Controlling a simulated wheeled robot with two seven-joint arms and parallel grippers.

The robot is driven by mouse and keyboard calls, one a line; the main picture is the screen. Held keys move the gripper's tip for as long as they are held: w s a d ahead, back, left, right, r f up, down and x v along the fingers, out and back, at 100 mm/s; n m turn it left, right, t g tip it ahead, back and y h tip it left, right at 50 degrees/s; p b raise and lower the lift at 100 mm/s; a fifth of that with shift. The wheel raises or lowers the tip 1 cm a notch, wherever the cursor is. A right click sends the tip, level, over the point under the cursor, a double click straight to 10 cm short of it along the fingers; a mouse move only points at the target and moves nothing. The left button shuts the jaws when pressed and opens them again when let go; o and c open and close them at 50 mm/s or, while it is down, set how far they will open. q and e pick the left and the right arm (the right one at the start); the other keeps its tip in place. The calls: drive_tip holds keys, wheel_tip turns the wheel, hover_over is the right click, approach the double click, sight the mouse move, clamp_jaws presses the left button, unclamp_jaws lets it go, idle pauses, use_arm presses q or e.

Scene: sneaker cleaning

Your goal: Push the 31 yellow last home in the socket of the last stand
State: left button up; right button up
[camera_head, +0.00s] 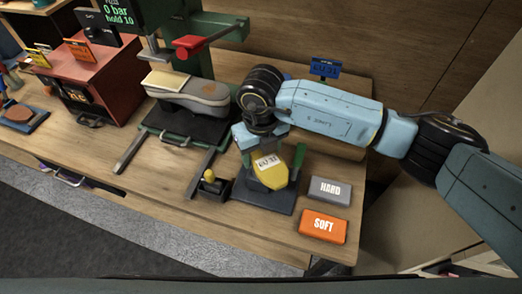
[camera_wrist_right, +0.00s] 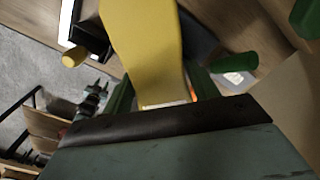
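The yellow last (camera_head: 271,174) stands at the dark stand (camera_head: 262,197) near the table's front edge, with a white label near its top. In the right wrist view the yellow last (camera_wrist_right: 145,40) fills the upper middle, between my two green fingers. My right gripper (camera_wrist_right: 160,80) appears shut on it, a finger touching each side. In the head view my right gripper (camera_head: 262,140) is above and behind the last. The socket is hidden, so I cannot tell how deep the last sits. My left gripper is out of view.
Grey HARD (camera_head: 329,191) and orange SOFT (camera_head: 323,226) blocks lie right of the stand. A black box with a yellow-knobbed lever (camera_head: 211,183) is close on its left. A green press holding a grey shoe (camera_head: 196,92) and a red box (camera_head: 88,80) stand farther left.

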drive_tip(key=o, duration=0.5)
wheel_tip(320, 180, up, 14)
drive_tip(key=b, duration=0.1)
drive_tip(key=shift+f, duration=0.25)
idle(0.5)
